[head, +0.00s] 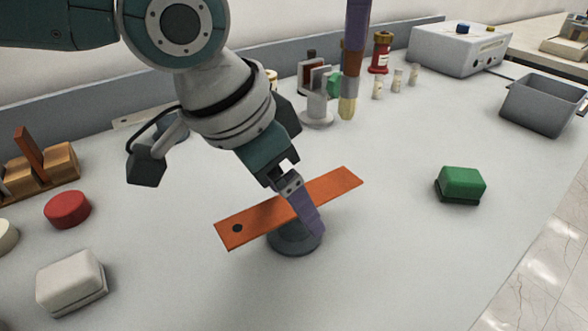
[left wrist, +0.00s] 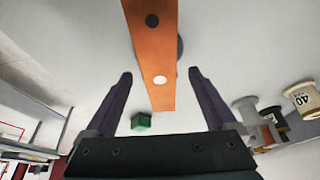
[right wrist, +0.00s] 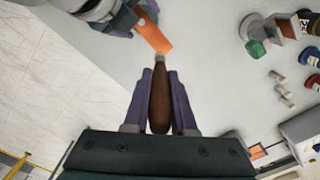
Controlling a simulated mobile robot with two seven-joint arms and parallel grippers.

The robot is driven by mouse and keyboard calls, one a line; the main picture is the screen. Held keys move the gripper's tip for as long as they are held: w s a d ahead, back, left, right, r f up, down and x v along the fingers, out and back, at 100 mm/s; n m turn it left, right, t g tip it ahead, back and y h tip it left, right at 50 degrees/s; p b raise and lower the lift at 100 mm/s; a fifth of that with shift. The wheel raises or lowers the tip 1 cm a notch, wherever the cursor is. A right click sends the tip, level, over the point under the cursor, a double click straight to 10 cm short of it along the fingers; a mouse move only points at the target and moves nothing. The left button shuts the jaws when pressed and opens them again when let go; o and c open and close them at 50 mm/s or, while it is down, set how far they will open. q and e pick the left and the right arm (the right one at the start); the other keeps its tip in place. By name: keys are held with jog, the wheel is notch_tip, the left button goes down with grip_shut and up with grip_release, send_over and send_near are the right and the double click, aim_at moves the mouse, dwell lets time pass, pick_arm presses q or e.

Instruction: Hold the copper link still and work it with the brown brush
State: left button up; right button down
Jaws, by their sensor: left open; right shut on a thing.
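The orange copper link (head: 338,187) is a flat bar with a dark hole near its left end. It rests across a dark round stand (head: 292,240). My left gripper (head: 304,208) is over the middle of the link, its jaws open. In the left wrist view the link (left wrist: 150,50) runs between the two spread fingers, with gaps on both sides. My right gripper (head: 356,25) is shut on the brown brush (head: 351,62), which points down with pale bristles beyond the link's far side. The brush handle (right wrist: 159,100) also shows in the right wrist view, apart from the link.
A green block (head: 461,184) lies right of the link. A white block (head: 72,282), a red disc (head: 67,208) and a wooden rack (head: 55,165) are at left. A grey stand (head: 317,105) and small vials are behind. A grey bin (head: 543,105) is at far right.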

pick_arm(q)
jog(key=shift+x, duration=0.9)
grip_shut()
dwell(0.4)
